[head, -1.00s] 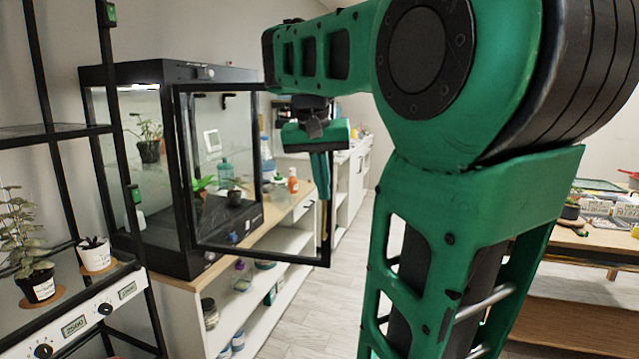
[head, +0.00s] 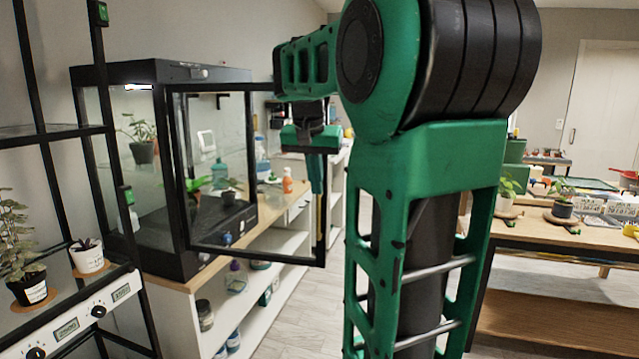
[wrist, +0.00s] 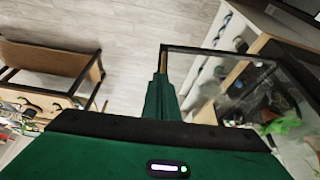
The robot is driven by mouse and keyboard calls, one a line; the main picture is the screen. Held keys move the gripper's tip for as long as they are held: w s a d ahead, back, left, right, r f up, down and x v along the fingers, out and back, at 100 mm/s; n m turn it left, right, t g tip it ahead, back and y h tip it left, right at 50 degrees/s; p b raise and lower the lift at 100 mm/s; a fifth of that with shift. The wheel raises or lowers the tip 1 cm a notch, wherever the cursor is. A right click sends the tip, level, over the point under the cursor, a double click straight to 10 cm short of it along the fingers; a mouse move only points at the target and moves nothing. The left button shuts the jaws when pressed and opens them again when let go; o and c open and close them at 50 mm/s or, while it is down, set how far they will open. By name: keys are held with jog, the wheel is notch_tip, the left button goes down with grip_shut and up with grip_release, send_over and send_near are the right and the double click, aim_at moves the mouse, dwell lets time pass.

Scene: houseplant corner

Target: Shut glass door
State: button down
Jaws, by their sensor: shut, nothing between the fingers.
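The glass door (head: 251,87) of the black-framed terrarium cabinet (head: 150,72) stands wide open, swung out past the edge of the wooden counter. Its hinge side is at the left and its free edge at the right in the head view. My gripper (head: 316,185) points down with its green fingers shut and empty, at the door's free edge. In the wrist view my gripper (wrist: 162,80) is close beside the door's free corner, and the door frame (wrist: 205,50) runs off to the right. I cannot tell whether they touch.
A potted plant (head: 143,143) is inside the cabinet. An orange bottle (head: 287,182) stands on the counter (head: 190,284) behind the door glass. A plant rack (head: 62,170) is at the left. A wooden table (head: 545,235) is at the right, with clear floor between.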

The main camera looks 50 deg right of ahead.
jog(key=shift+w+d+f, duration=0.15)
jog(key=shift+w+d, duration=0.15)
jog(key=shift+d, duration=0.35)
jog(key=shift+w+d+f, duration=0.15)
jog(key=shift+w+d, duration=0.2)
jog(key=shift+d, duration=0.35)
jog(key=shift+w+d+f, duration=0.15)
jog(key=shift+w+d, duration=0.15)
jog(key=shift+d, duration=0.35)
